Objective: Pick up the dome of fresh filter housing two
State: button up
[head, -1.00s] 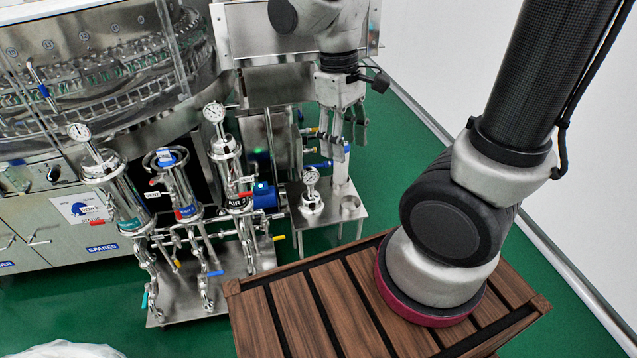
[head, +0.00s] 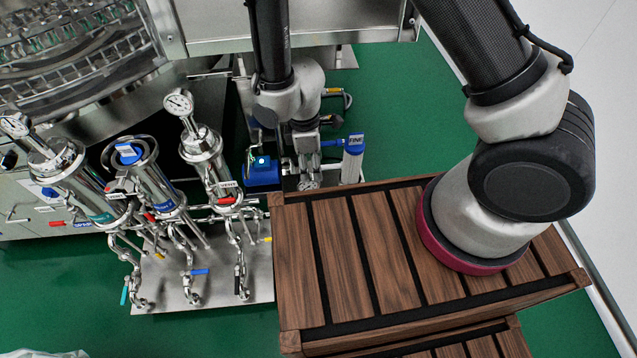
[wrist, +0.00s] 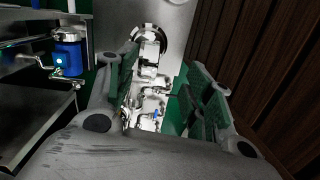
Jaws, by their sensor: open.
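The steel dome with a small gauge (head: 308,185) sits low on the metal stand, mostly hidden behind the wooden deck edge and my gripper. My gripper (head: 306,165) points down just above it; its fingertips are hard to make out there. In the wrist view my gripper (wrist: 165,95) is open, its two dark fingers spread. A steel fitting with a round, dark-rimmed top (wrist: 150,38) shows beyond and between them, apart from both; it looks like the dome. The middle filter housing (head: 150,180) stands tilted in view, with a ring and blue part on top and no gauge.
The left housing (head: 75,185) and right housing (head: 205,155) carry gauges. A blue-topped cylinder (head: 353,158) marked FINE stands right of my gripper. A blue device (head: 262,172) is close on its left. The wooden deck (head: 345,250) edges the stand in front.

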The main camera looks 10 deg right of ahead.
aim_at(301, 186)
jog(key=shift+w+a, duration=0.35)
jog(key=shift+w, duration=0.3)
jog(key=shift+w+a+f+n+t+y, duration=0.1)
jog(key=shift+w+a+n+t+y, duration=0.2)
jog(key=shift+a+n+y, duration=0.15)
jog(key=f, duration=0.7)
jog(key=shift+s+d+f, duration=0.35)
grip_shut()
